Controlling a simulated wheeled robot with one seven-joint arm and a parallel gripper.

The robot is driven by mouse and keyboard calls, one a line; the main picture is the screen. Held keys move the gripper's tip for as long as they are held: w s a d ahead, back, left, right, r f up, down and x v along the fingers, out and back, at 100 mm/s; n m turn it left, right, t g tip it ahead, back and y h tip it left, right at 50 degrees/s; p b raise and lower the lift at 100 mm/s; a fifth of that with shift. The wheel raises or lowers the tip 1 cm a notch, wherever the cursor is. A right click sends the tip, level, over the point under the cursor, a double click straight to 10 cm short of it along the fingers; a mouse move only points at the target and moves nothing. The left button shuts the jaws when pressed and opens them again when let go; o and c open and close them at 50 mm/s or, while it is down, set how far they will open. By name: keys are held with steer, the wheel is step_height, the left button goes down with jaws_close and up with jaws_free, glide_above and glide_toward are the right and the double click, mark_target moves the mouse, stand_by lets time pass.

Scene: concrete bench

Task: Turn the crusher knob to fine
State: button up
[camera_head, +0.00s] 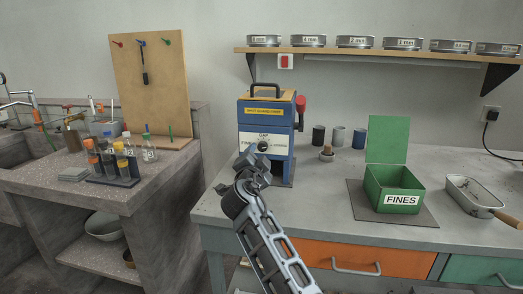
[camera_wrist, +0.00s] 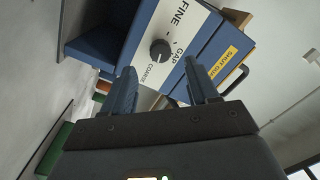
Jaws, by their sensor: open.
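The crusher (camera_head: 266,122) is a blue box with a yellow label and a white dial panel on the bench. Its black round knob (camera_head: 263,146) sits mid-panel; the wrist view shows the knob (camera_wrist: 160,51) between the printed words FINE and COARSE, beside GAP. A pale mark shows on the knob, but I cannot tell its exact setting. My gripper (camera_head: 258,168) is just in front of and below the panel in the head view. In the wrist view my gripper (camera_wrist: 161,75) has its two fingers apart, nothing between them, and the knob lies beyond the tips, not touched.
A red handle (camera_head: 300,104) sticks out at the crusher's right side. A small mortar (camera_head: 326,153) and several cups stand to the right, then a green FINES box (camera_head: 396,197) with its lid up and a metal tray (camera_head: 476,195). A tube rack (camera_head: 112,180) stands left, across a gap.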

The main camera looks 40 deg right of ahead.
mark_target(262, 148)
steer(key=shift+p+x, duration=0.3)
steer(key=shift+x, duration=2.8)
steer(key=shift+c, duration=0.4)
steer(key=c, duration=1)
steer(key=shift+o, duration=0.2)
